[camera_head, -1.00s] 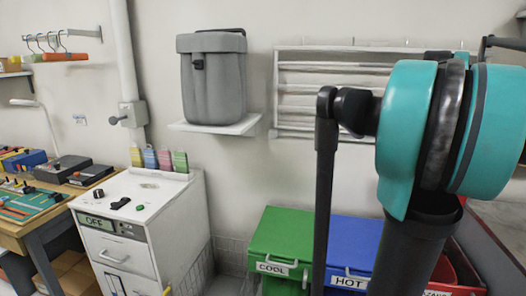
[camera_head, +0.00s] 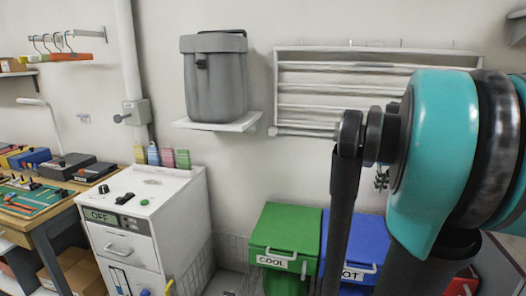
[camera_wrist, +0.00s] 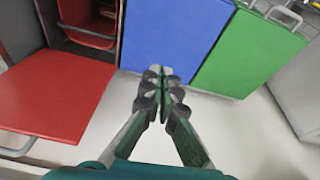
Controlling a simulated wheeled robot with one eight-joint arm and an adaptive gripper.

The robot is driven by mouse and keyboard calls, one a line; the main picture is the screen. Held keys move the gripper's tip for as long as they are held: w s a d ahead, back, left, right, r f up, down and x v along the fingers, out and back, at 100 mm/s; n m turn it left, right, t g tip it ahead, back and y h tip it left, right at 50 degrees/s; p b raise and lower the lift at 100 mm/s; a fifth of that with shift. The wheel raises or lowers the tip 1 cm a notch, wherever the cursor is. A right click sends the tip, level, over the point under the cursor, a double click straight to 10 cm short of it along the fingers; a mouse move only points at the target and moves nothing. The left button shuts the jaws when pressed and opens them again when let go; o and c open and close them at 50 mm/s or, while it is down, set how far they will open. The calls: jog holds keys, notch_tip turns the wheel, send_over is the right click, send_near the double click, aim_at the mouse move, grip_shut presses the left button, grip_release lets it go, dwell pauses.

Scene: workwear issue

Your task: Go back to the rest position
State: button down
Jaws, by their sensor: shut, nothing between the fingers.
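My gripper (camera_wrist: 160,80) shows in the wrist view, its two fingers closed together with nothing between them. It points down past the front of the blue bin (camera_wrist: 172,35) and the green bin (camera_wrist: 248,50), over the pale floor. A red panel (camera_wrist: 55,95) lies to its left in that view. In the head view my teal and black arm fills the right side, and the gripper itself is not visible there.
The green bin (camera_head: 286,236), labelled COOL, and the partly hidden blue bin (camera_head: 366,240) stand by the wall. A white cabinet (camera_head: 150,208) marked OFF stands left of them. A grey container (camera_head: 215,85) sits on a wall shelf (camera_head: 222,125). A workbench (camera_head: 45,222) is at far left.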

jog(key=s+a+f, duration=0.4)
jog(key=a+f, duration=0.2)
jog(key=f, duration=0.2)
jog(key=s+a+f+n, duration=0.1)
jog(key=s+a+f, duration=0.4)
jog(key=a+f, duration=0.1)
jog(key=s+a+f+n+t, duration=0.1)
jog(key=s+a+f, duration=0.4)
jog(key=f, duration=0.4)
jog(key=shift+s+a+f+y, duration=0.25)
jog(key=shift+a+f+y, duration=0.1)
jog(key=shift+a, duration=0.35)
